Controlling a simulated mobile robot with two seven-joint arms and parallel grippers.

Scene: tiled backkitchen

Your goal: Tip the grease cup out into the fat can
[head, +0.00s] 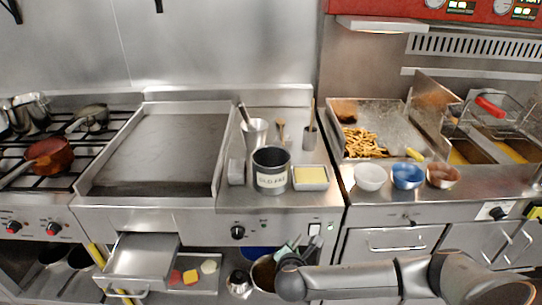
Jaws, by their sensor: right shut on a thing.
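The fat can (271,180), a dark-rimmed metal can labelled "OLD FAT", stands upright on the counter right of the griddle. My right gripper (284,263) is low in front of the counter, below and slightly right of the can. It is shut on what looks like the grease cup (263,273), a round metal vessel with a brown inside. The gripper covers part of the cup, and the exact grip is hard to see. The cup looks about upright, below counter level and apart from the can. My left gripper is not in view.
A tray with pale yellow contents (311,177) stands close right of the can; a metal container with utensils (254,131) is behind it. An open drawer (142,260) juts out under the griddle (153,150). Three bowls, including a blue one (407,176), stand farther right.

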